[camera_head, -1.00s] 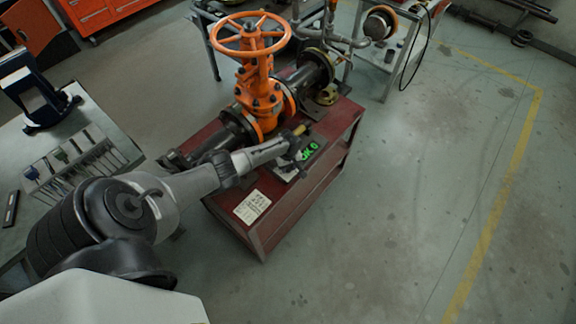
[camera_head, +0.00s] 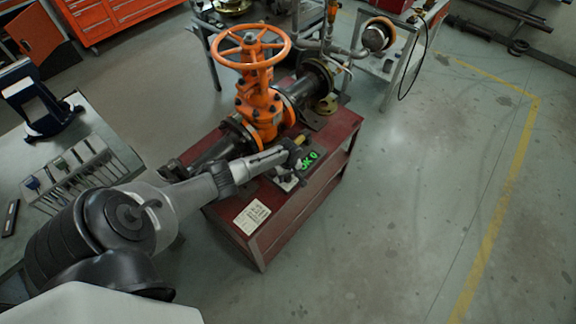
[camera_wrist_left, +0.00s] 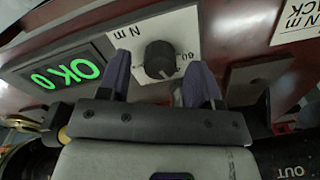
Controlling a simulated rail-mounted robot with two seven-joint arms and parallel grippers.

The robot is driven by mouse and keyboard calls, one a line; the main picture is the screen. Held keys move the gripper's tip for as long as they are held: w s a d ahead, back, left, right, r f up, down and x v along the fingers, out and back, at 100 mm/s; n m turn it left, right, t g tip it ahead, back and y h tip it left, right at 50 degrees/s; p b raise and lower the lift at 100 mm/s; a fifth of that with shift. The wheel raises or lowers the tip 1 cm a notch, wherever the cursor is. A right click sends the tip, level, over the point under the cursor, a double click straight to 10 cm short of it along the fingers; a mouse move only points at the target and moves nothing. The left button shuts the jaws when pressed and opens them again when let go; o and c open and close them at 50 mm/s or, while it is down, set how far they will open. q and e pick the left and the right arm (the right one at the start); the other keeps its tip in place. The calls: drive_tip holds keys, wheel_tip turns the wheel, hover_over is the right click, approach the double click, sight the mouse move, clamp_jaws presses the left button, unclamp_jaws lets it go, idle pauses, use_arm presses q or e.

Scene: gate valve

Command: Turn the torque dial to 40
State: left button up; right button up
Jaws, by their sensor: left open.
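The torque dial (camera_wrist_left: 159,57) is a round black knob on a light panel marked "N m" in the left wrist view. My left gripper (camera_wrist_left: 160,72) is open, with one purple finger on each side of the knob. Gaps show between the fingers and the knob, and I cannot tell how deep the fingers reach. Beside the panel, a dark display (camera_wrist_left: 66,76) reads "OK 0" in green. In the head view, my left gripper (camera_head: 292,160) is over the panel next to the green display (camera_head: 310,161), and it hides the knob. My right gripper is not in view.
The panel sits on a red bench (camera_head: 240,230) with an orange gate valve (camera_head: 257,92) and dark pipe behind my gripper. A printed card (camera_head: 252,216) lies at the bench's near corner. A tool table (camera_head: 75,165) stands left. The floor to the right is clear.

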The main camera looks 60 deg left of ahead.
use_arm(q)
wheel_tip(320, 180, up, 13)
drive_tip(key=p, duration=0.4)
drive_tip(key=shift+w, duration=0.15)
drive_tip(key=shift+f, duration=0.1)
idle(0.4)
